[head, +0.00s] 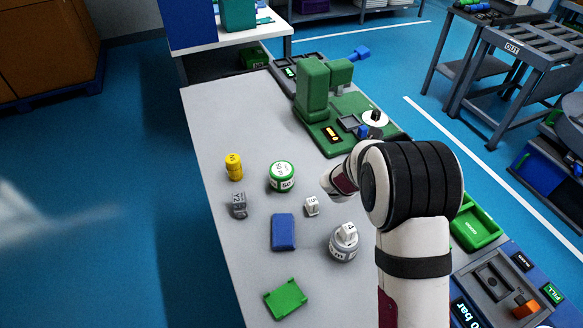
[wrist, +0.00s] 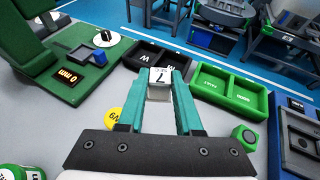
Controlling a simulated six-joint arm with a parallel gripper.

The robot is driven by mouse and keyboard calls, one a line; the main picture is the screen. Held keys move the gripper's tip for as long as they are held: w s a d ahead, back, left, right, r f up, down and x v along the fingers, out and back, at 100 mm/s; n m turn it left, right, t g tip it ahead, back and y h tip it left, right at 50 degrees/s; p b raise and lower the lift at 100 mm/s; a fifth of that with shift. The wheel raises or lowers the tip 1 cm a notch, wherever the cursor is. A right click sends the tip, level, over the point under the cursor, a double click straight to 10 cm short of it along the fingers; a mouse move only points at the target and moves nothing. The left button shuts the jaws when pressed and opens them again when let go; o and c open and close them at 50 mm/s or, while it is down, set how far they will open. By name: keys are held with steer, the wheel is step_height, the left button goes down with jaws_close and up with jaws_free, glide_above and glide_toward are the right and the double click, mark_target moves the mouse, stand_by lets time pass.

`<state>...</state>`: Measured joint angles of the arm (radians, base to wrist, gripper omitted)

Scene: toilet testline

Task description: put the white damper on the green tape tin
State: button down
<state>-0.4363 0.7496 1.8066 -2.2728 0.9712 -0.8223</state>
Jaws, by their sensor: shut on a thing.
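My gripper (wrist: 158,88) has teal fingers and is shut on a white damper (wrist: 160,78), a small block with a black mark on its top. The head view hides the gripper and this block behind my arm. The green tape tin (head: 282,177), round with a green rim and a white top marked 50, stands on the grey table left of my arm. Part of a green and white round thing, likely this tin, shows at the lower left corner of the wrist view (wrist: 20,172). The held damper is apart from the tin.
Near the tin stand a yellow weight (head: 234,167), a grey block (head: 238,205), a small white block (head: 311,206), a blue block (head: 283,232) and a grey tin (head: 343,249) with a white block on top. A green machine (head: 315,90) stands at the back.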

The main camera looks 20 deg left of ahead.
steer(key=s+a+r+n+y, duration=0.2)
steer(key=a, duration=0.5)
steer(key=s+a+r+n+y, duration=0.1)
steer(key=s+a+n+y, duration=0.15)
steer(key=a, duration=0.45)
glide_above(279, 173)
steer(key=shift+t, duration=0.4)
steer(key=f, duration=0.6)
steer(key=shift+w+d+f, duration=0.1)
steer(key=shift+d+f, duration=0.1)
steer(key=shift+a+f, duration=0.2)
steer(key=shift+f, duration=1.95)
steer(key=shift+f, duration=0.1)
steer(key=c, duration=0.6)
jaws_free()
